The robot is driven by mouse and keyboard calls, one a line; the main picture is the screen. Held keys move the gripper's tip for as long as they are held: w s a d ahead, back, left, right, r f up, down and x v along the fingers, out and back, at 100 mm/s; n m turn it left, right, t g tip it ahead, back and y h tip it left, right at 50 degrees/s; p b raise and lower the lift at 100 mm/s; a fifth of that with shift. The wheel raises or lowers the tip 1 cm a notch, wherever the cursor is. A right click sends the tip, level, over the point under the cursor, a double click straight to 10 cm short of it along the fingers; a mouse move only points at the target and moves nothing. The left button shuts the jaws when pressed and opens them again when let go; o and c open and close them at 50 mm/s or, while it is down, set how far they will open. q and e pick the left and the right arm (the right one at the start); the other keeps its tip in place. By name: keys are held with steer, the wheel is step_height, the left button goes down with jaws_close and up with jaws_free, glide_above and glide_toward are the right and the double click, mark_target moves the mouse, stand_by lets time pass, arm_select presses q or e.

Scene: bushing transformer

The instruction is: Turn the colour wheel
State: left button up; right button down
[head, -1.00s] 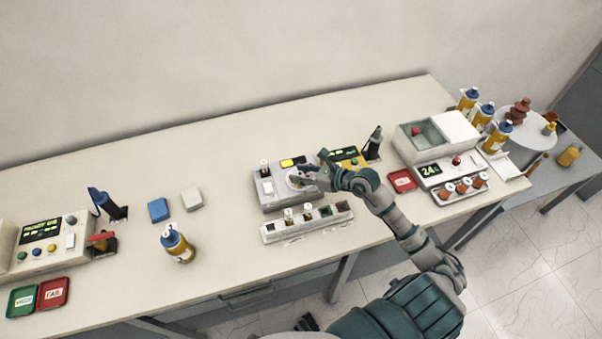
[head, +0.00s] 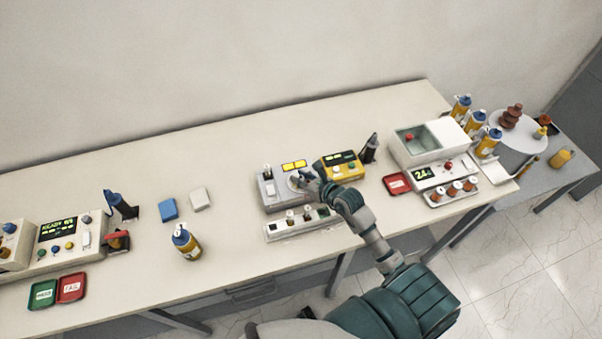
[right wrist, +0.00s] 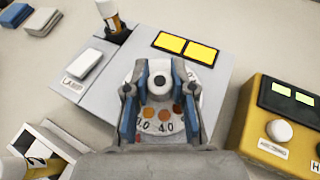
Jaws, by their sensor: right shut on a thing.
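The colour wheel (right wrist: 160,120) is a pale round dial with orange dots and printed numbers. It sits on the top of a grey comparator box (head: 270,190) with two lit yellow windows (right wrist: 186,47). In the right wrist view my right gripper (right wrist: 161,82) is shut on the wheel's centre knob, with a finger on either side of it. In the head view my right gripper (head: 305,180) hides part of the wheel. My left gripper is out of view.
A yellow meter (head: 340,167) stands close to the right of the comparator box. A white rack (head: 300,222) with vials lies in front of it. A white switch marked LAMP (right wrist: 83,64) and an upright vial (right wrist: 110,17) are on the box.

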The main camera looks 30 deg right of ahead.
steer(key=c, duration=1)
jaws_free()
steer(key=shift+w, duration=0.1)
steer(key=shift+o, duration=0.2)
steer(key=v, duration=1.2)
steer(key=shift+f, duration=0.15)
steer(key=shift+d, duration=0.1)
